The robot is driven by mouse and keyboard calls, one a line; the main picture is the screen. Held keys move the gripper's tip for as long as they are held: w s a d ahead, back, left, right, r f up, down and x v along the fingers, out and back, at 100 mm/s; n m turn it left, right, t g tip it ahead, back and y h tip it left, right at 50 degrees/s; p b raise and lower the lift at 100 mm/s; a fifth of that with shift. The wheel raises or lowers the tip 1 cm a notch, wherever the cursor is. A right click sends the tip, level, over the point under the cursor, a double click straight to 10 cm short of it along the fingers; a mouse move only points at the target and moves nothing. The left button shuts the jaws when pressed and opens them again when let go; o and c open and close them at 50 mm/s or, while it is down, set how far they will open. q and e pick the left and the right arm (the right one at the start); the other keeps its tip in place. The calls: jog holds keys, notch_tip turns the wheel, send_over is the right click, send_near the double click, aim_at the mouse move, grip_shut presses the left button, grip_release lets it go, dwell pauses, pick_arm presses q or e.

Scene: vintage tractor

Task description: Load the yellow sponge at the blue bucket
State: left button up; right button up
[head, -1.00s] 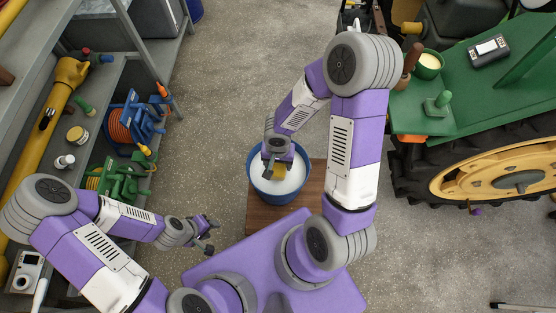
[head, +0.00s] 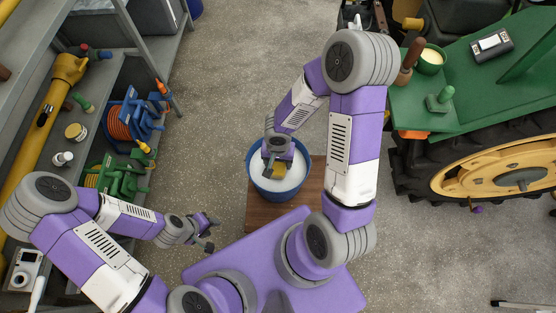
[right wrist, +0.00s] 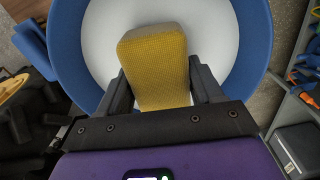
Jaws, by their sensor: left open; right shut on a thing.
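The blue bucket (head: 252,186) stands on a wooden surface in front of my base, with a white inside. My right gripper (head: 277,163) is over the bucket's opening, pointing down. It is shut on the yellow sponge (head: 279,171). In the right wrist view the sponge (right wrist: 155,62) sits between the two fingers (right wrist: 160,88), with the bucket's blue rim (right wrist: 257,40) and white inside around it. I cannot tell whether the sponge touches the white inside. My left gripper (head: 211,232) is open and empty, left of the bucket and above the floor.
The wooden surface (head: 262,216) is under the bucket. Shelves at the left hold an orange hose reel (head: 122,122), a green reel (head: 112,176) and small jars. A green tractor with a large yellow wheel (head: 500,177) is at the right. The floor between is clear.

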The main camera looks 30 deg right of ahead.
jog(key=shift+f+b, duration=0.5)
jog(key=shift+b, duration=0.15)
dwell(0.4)
jog(key=shift+s+f+b, duration=0.1)
jog(key=shift+b, duration=0.25)
dwell(1.6)
jog(key=shift+r+p, duration=2.5)
jog(key=shift+r, duration=1.1)
jog(key=shift+w+r, duration=0.1)
jog(key=shift+w, duration=0.3)
jog(key=w+a+r+n, duration=0.2)
jog(key=w+r+n, duration=0.2)
jog(key=w+n, duration=0.3)
jog(key=shift+a+r, duration=0.15)
jog(key=shift+r, duration=0.1)
